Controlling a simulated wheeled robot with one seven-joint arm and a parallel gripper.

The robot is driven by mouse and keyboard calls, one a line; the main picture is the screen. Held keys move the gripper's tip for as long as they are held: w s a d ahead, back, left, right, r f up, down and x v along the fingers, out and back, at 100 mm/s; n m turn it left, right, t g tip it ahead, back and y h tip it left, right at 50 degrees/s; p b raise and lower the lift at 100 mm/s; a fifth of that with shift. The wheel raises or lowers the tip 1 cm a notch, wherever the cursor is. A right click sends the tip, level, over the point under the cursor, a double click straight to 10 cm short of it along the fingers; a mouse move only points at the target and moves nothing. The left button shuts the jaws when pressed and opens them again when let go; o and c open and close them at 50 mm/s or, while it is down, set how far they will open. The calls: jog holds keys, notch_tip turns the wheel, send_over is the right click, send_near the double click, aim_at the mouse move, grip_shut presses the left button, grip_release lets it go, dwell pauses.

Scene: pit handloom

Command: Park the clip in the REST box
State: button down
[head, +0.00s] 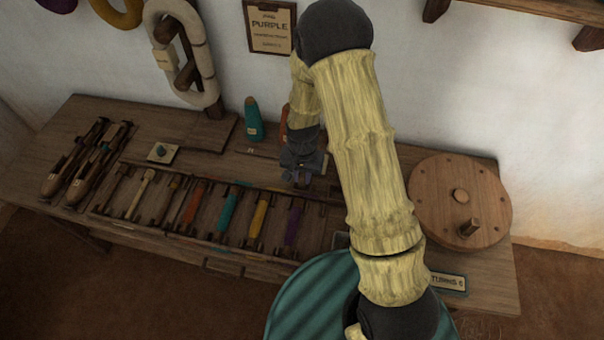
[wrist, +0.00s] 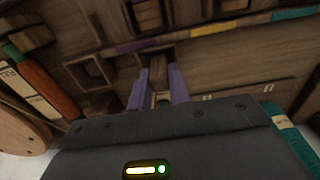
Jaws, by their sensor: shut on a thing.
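My gripper (head: 302,172) hangs low over the back right part of the loom bench, behind the purple bobbin. In the wrist view its two purple-grey fingers (wrist: 158,76) are shut on a small brown piece, which I take for the clip (wrist: 161,98); it is mostly hidden by the gripper. In the head view the clip cannot be made out. A small open square wooden box (wrist: 90,73) lies left of the fingers in the wrist view, apart from them. No REST label is legible, so I cannot tell whether this is the REST box.
A rack of coloured bobbins, including a purple one (head: 294,225), runs along the bench front. A teal cone (head: 253,119) stands left of my gripper. A round wooden wheel (head: 460,200) stands right. My arm hides part of the bench.

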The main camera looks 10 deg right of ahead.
aim_at(302, 175)
dwell(0.3)
jog(key=c, duration=0.9)
grip_release()
notch_tip(302, 175, up, 8)
jog(key=p, duration=0.6)
jog(key=shift+p, duration=0.3)
